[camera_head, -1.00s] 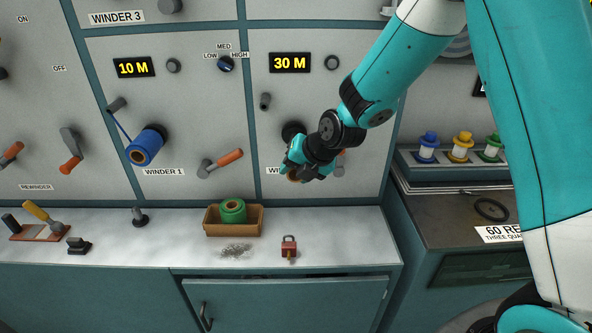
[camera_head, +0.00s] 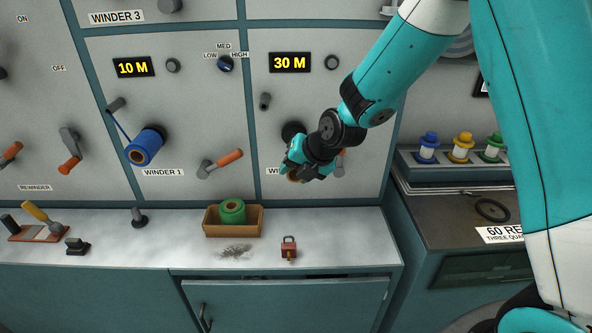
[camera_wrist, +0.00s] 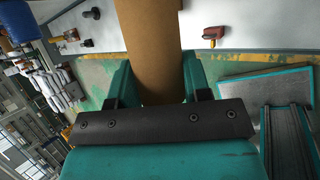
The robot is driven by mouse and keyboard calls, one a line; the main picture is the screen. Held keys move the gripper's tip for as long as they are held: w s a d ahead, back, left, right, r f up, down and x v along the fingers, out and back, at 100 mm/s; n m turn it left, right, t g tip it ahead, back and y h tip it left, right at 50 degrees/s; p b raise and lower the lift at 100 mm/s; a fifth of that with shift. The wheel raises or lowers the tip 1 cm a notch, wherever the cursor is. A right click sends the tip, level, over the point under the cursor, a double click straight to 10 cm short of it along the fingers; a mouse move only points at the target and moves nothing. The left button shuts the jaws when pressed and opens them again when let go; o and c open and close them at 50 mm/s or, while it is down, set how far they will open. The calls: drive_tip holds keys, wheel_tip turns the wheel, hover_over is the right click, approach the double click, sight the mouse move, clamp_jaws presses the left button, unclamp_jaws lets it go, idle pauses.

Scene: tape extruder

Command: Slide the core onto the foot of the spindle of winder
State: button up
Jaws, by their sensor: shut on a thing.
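My gripper (camera_head: 293,167) is shut on the core, a brown cardboard tube (camera_wrist: 154,45). In the wrist view the core stands out between the two teal fingers. In the head view only a small brown end of the core (camera_head: 293,176) shows below the gripper. The dark round spindle foot (camera_head: 293,132) on the panel under the "30 M" display (camera_head: 290,63) shows just above the gripper. The rest of that spindle is hidden behind the gripper, which also covers most of the winder's label. The core appears apart from the spindle, but the depth gap is unclear.
Winder 1 on the left carries a blue tape roll (camera_head: 146,147) and an orange-handled crank (camera_head: 221,163). A crank partly shows just right of my gripper. On the counter below are a wooden box (camera_head: 233,227) with a green roll and a red padlock (camera_head: 289,247).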

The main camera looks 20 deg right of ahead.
drive_tip(key=shift+w+d+b, duration=0.15)
drive_tip(key=shift+w+d, duration=0.3)
drive_tip(key=shift+w, duration=0.9)
drive_tip(key=shift+w+d+b, duration=0.1)
drive_tip(key=shift+w+d, duration=0.35)
drive_tip(key=shift+w, duration=0.9)
drive_tip(key=shift+w+d+b, duration=0.15)
drive_tip(key=shift+w+d, duration=0.3)
drive_tip(key=shift+w, duration=0.9)
drive_tip(key=o, duration=1.2)
drive_tip(key=shift+o, duration=0.2)
drive_tip(key=shift+r, duration=0.1)
drive_tip(key=b+v, duration=0.2)
drive_tip(key=v, duration=1.5)
drive_tip(key=shift+b, duration=0.35)
drive_tip(key=shift+s, duration=0.1)
drive_tip(key=s+a+f+m+g, duration=0.2)
drive_tip(key=s+a+m, duration=0.4)
drive_tip(key=s+m, duration=0.6)
drive_tip(key=s+a+f+m+g, duration=0.2)
drive_tip(key=s+a+m+g, duration=0.2)
drive_tip(key=s+m, duration=0.8)
drive_tip(key=s+a, duration=0.2)
drive_tip(key=s, duration=0.3)
drive_tip(key=shift+s+g+y, duration=0.3)
